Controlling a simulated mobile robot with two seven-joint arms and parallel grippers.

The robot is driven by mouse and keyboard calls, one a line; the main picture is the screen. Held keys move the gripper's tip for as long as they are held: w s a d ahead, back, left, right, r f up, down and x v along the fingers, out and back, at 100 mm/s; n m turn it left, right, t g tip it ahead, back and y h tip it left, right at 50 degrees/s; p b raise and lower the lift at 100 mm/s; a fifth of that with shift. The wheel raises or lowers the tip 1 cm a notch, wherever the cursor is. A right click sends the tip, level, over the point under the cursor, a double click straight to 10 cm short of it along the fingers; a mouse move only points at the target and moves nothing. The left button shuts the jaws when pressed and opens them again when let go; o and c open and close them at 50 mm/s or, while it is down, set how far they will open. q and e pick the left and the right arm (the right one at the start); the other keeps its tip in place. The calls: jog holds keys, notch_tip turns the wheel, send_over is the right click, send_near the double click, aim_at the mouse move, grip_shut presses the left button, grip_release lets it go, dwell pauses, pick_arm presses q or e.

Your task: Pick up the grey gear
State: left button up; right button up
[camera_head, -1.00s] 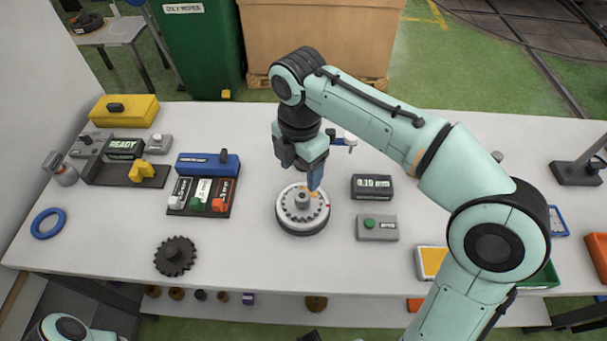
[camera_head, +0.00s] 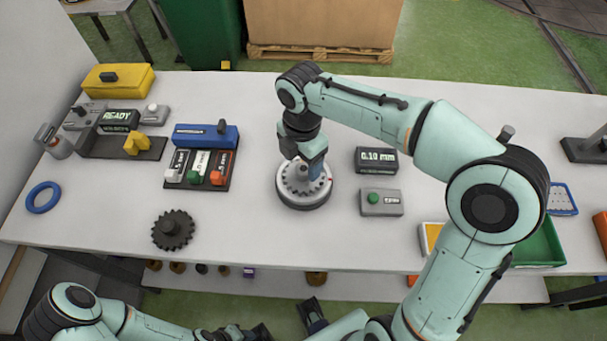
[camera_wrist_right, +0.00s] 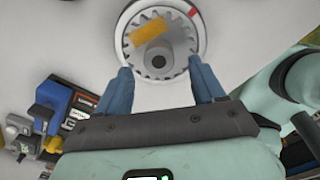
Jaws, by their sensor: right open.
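A light grey gear (camera_head: 299,181) with a raised hub lies on the round turntable (camera_head: 303,205) in the middle of the table. In the right wrist view the gear (camera_wrist_right: 180,48) shows from above, with an orange patch over its teeth. My right gripper (camera_head: 316,172) is pointed down over the turntable and hides part of the gear. In the right wrist view its blue fingers (camera_wrist_right: 160,75) are apart, short of the hub, with nothing between them. Dark parts of my left gripper (camera_head: 285,324) show at the bottom edge; its jaw is unclear.
A dark toothed gear (camera_head: 173,231) lies to the left. A 0.10 mm display (camera_head: 376,160) and a green-button box (camera_head: 381,203) stand close right of the turntable. Table in front is clear.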

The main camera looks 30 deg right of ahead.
aim_at(302, 169)
jog(key=shift+f, duration=1.6)
grip_shut()
jog(key=shift+r, duration=0.15)
